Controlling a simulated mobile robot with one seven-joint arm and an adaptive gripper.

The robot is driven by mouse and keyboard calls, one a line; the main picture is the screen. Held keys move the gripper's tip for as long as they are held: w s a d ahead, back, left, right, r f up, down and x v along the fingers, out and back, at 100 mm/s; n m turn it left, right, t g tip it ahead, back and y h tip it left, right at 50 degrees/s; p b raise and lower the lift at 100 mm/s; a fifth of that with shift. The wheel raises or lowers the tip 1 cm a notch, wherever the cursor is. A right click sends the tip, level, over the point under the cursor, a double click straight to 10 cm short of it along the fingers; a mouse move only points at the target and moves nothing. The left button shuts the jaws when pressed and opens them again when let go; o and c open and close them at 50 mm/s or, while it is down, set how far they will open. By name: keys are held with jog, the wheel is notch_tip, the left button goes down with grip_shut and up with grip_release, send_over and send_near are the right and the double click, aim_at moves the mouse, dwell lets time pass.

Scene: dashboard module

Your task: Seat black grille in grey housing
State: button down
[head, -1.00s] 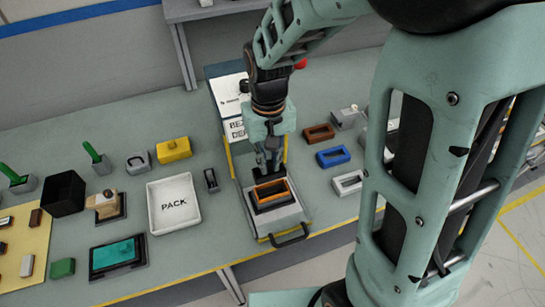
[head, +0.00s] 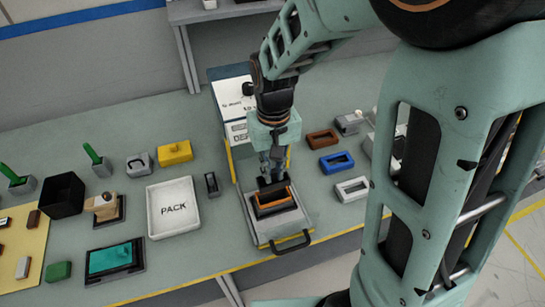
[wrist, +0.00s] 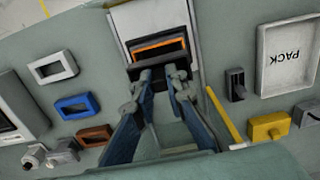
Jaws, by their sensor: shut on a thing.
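My gripper (head: 271,172) points down over the work station and is shut on the black grille (head: 272,185), a dark flat piece. In the wrist view the grille (wrist: 158,69) spans wider than the fingertips (wrist: 162,74). The grille is at the back part of an orange-rimmed dark opening (head: 274,209) on the grey housing (head: 287,221). It hides part of the orange rim. In the wrist view the orange rim (wrist: 160,43) shows beyond the grille. I cannot tell whether the grille touches the housing.
A white PACK tray (head: 174,207) and a small dark switch part (head: 212,184) stand to the left. Brown (head: 322,139), blue (head: 336,162) and white (head: 352,189) frames lie to the right. A dark handle (head: 291,243) is at the station's front.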

aim_at(273, 180)
jog(key=shift+f+b, duration=1.2)
jog(key=shift+f, duration=0.65)
jog(key=shift+f+b, duration=2.35)
jog(key=shift+f, duration=0.55)
jog(key=c, duration=1.8)
grip_release()
jog(key=shift+c, duration=0.2)
notch_tip(273, 180, up, 12)
jog(key=shift+r, duration=0.1)
